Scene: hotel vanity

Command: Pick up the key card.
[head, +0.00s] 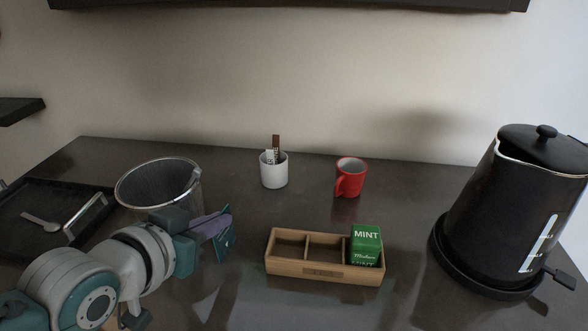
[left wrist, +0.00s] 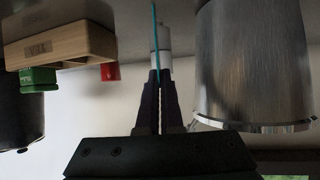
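The key card (head: 225,246) is a thin teal card, held upright at the fingertips of my left gripper (head: 222,226) in the head view. In the left wrist view the card (left wrist: 155,35) shows edge-on as a thin teal line between the closed fingers (left wrist: 158,85). The fingers hide part of the card in the head view. My right gripper is not in view.
A wooden box (head: 325,269) with a green mint tea pack (head: 366,245) is right of the gripper. A white cup (head: 273,176), red mug (head: 350,178) and black kettle (head: 500,210) stand beyond.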

